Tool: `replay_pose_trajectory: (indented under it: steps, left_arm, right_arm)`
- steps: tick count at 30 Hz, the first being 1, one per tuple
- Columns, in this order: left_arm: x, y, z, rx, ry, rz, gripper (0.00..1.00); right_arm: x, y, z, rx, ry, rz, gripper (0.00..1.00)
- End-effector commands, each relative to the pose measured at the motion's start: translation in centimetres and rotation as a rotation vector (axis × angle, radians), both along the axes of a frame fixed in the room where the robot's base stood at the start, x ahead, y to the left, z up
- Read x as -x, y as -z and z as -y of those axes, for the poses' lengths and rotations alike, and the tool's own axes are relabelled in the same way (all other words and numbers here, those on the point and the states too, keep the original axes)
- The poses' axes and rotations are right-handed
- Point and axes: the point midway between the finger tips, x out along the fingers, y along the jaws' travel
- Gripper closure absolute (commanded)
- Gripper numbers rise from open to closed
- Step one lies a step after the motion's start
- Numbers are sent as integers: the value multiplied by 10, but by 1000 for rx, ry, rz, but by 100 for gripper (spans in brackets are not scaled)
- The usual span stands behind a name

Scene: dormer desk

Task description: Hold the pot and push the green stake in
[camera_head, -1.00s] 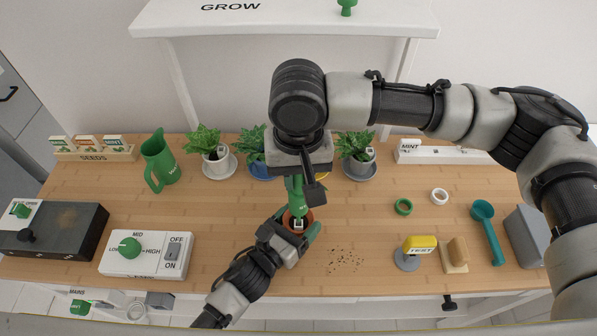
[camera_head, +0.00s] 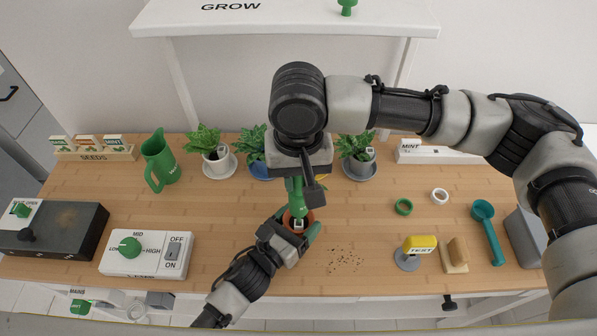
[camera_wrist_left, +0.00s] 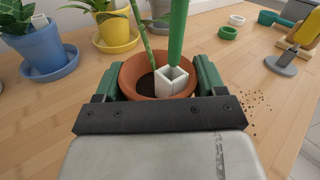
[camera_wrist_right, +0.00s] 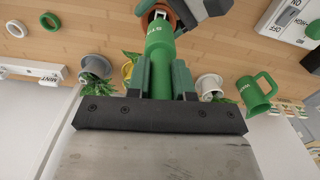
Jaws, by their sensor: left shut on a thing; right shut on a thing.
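The terracotta pot (camera_wrist_left: 131,77) shows in the left wrist view with dark soil inside. My left gripper (camera_wrist_left: 157,82) is shut on it, one finger on each side. The green stake (camera_wrist_left: 177,35) stands near upright over the pot; its lower end meets a white square sleeve (camera_wrist_left: 171,82) in the soil. I cannot tell how deep it sits. A thin green stem rises beside it. My right gripper (camera_wrist_right: 163,75) is shut around the thick green upper part of the stake (camera_wrist_right: 159,45). In the head view my right gripper (camera_head: 298,184) hides part of the stake.
Potted plants (camera_head: 205,141) stand behind the pot, close to my right gripper. A green jug (camera_head: 158,160) and a control box (camera_head: 146,254) are at left. Spilled soil (camera_head: 345,260), a yellow TEST piece (camera_head: 420,242) and a green scoop (camera_head: 485,225) are at right.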

Motion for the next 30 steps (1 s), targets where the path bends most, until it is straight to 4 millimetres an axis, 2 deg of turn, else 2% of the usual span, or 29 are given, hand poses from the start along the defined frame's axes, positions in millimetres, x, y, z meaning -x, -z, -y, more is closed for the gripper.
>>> replay_pose_trajectory:
  steps: [30]
  left_arm:
    - [1, 1, 0, 0, 0, -4, 59]
  right_arm:
    - [0, 26, 0, 1, 0, -1, 100]
